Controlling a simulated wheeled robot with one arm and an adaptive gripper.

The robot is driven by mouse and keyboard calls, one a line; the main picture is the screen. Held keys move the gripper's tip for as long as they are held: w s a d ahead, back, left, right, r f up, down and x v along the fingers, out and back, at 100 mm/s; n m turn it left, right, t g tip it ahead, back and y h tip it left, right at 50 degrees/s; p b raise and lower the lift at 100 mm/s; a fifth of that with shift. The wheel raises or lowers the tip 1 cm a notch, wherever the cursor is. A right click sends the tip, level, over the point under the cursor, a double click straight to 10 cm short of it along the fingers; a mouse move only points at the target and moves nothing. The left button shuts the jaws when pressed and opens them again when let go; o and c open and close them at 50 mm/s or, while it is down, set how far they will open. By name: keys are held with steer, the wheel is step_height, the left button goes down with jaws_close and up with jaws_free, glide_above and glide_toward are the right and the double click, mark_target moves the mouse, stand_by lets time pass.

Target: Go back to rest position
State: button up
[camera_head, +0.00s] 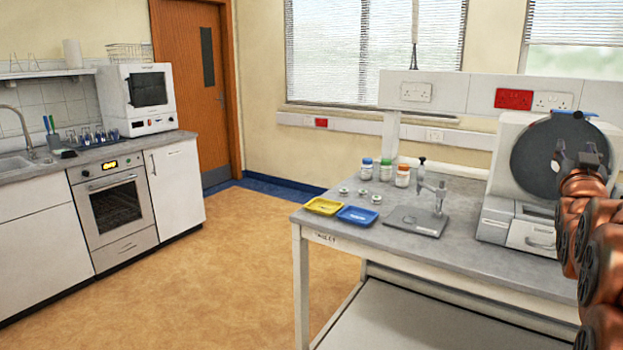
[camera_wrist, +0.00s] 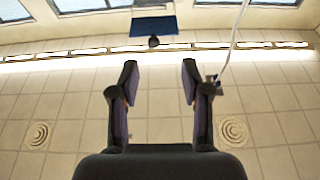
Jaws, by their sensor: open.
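My gripper (camera_head: 578,160) is raised at the right edge of the head view, in front of the white machine with the dark round front. My copper-coloured arm rises below it. In the wrist view my gripper (camera_wrist: 156,82) points up toward the tiled ceiling, its two dark fingers apart with nothing between them. A yellow tray (camera_head: 323,206) and a blue tray (camera_head: 357,215) lie side by side at the left end of the grey bench (camera_head: 470,252). Several small bottles, among them an orange-capped bottle (camera_head: 403,176), stand behind them. My gripper is apart from all of these.
A small grey stand (camera_head: 430,210) and the white machine (camera_head: 497,205) occupy the bench. A counter with an oven (camera_head: 115,205) and a white appliance (camera_head: 138,98) lines the left wall. The brown floor (camera_head: 215,275) between counter and bench is clear, with a wooden door behind.

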steer(key=s+a+f+n+g+y+p, duration=0.25)
steer(key=a+f+g+y, duration=0.2)
steer(key=a+f, duration=0.7)
steer(key=s+a+f+n+g+y+p, duration=0.1)
steer(key=s+a+f+g+y+p, duration=0.3)
steer(key=a+f, duration=0.7)
steer(key=s+a+f+n+g+y+p, duration=0.1)
steer(key=s+a+g, duration=0.2)
steer(key=s+a, duration=0.3)
steer(key=s+a+n+g+y+p, duration=0.1)
steer(key=s+a+g, duration=0.3)
steer(key=s, duration=1)
steer(key=s+a+f+n+g+y+p, duration=0.1)
steer(key=s+a+n+g+y, duration=0.1)
steer(key=s+a, duration=0.7)
steer(key=shift+s+f+g+y, duration=0.35)
steer(key=shift+s+g, duration=0.45)
steer(key=shift+g, duration=0.05)
steer(key=shift+c, duration=0.5)
steer(key=shift+d, duration=0.2)
